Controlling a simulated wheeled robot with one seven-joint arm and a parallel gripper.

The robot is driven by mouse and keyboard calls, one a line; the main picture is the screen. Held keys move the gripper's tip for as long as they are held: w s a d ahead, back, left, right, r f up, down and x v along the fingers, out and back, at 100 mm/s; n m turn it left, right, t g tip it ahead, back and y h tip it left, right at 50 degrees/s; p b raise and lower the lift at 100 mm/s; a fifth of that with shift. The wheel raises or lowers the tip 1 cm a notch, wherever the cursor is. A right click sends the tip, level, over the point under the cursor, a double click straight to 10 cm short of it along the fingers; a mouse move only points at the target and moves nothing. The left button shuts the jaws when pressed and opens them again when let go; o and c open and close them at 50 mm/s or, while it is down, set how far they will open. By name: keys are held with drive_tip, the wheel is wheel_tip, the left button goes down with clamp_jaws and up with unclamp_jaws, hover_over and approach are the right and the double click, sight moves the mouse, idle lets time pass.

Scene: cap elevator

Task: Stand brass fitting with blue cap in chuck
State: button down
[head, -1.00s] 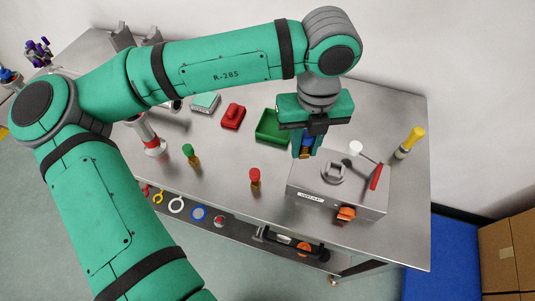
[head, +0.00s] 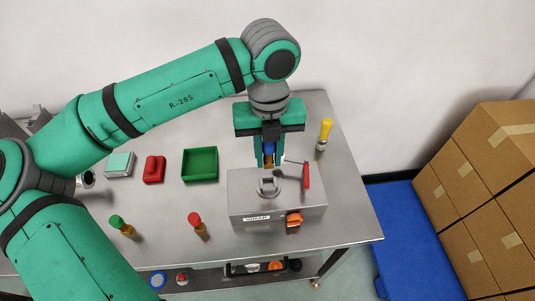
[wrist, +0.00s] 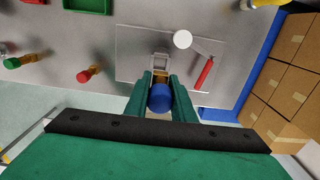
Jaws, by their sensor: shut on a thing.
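My gripper (head: 268,155) is shut on the brass fitting with the blue cap (head: 268,148), which hangs upright with the cap on top. In the wrist view the blue cap (wrist: 160,98) sits between the two green fingers. The chuck (head: 268,186) is a grey square block with an opening, on top of a metal box (head: 245,205). In the head view the fitting is just behind and above the chuck; I cannot tell how high. In the wrist view the chuck (wrist: 160,61) shows just beyond the fitting, apart from the cap.
A red-handled lever (head: 306,176) stands right of the chuck, and an orange knob (head: 294,219) is on the box front. Green-capped (head: 118,223) and red-capped (head: 196,222) fittings stand left. A green tray (head: 200,165), a red block (head: 154,170) and a yellow-handled tool (head: 325,132) are farther back.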

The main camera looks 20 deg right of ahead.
drive_tip(key=shift+w+f, duration=0.1)
drive_tip(key=shift+f, duration=3.35)
drive_tip(key=shift+f, duration=0.25)
drive_tip(key=shift+d+f, duration=0.1)
drive_tip(key=shift+f, duration=0.5)
drive_tip(key=shift+r, duration=0.5)
idle(2.9)
